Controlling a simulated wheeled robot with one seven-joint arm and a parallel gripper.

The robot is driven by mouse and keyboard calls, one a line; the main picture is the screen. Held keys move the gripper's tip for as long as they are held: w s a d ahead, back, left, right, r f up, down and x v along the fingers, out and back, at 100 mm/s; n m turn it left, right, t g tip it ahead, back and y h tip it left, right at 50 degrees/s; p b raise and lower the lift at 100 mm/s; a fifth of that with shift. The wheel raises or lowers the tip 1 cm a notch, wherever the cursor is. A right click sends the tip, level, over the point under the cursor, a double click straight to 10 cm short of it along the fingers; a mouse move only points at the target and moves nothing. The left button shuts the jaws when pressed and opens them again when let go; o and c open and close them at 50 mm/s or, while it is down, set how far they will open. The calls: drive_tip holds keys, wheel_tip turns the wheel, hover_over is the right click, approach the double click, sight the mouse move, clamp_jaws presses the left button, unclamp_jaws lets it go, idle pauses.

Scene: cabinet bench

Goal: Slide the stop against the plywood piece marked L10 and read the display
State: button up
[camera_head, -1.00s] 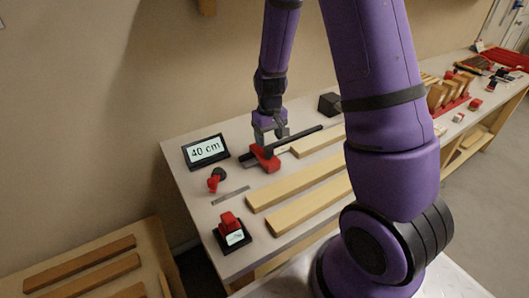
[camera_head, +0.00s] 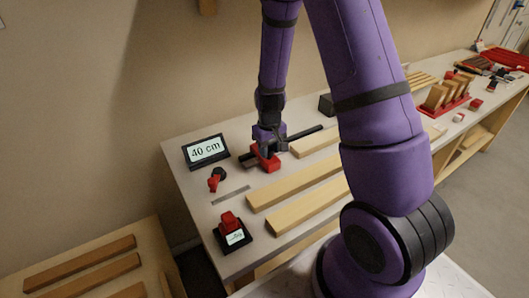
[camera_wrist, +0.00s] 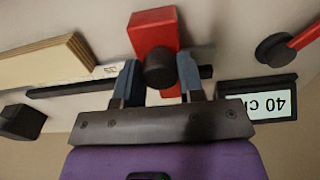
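The red stop (camera_head: 265,161) sits on the black rail (camera_head: 306,132); in the wrist view, its red body (camera_wrist: 153,32) carries a black knob (camera_wrist: 160,68). My gripper (camera_head: 268,147) is down at the stop. In the wrist view, my gripper's fingers (camera_wrist: 159,82) stand apart on either side of the knob, with a gap visible at least on the left. A plywood piece (camera_head: 315,142) lies along the rail, apart from the stop; its end (camera_wrist: 50,62) shows in the wrist view with a small label too blurred to read. The display (camera_head: 206,150) reads 40 cm.
Two long boards (camera_head: 297,185) lie in front of the rail. A red-handled black knob (camera_head: 215,180) and a small black device with a red top (camera_head: 232,232) stand at the left. A black block (camera_head: 326,104) is behind the rail. A lower bench with wood strips (camera_head: 85,268) is at left.

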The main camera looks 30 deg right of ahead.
drive_tip(key=shift+c, duration=0.3)
drive_tip(key=shift+d, duration=0.1)
drive_tip(key=shift+d, duration=3.55)
drive_tip(key=shift+d, duration=0.45)
drive_tip(key=o, duration=0.8)
drive_tip(key=shift+a, duration=0.1)
drive_tip(key=shift+c, duration=0.2)
wheel_tip(320, 180, up, 9)
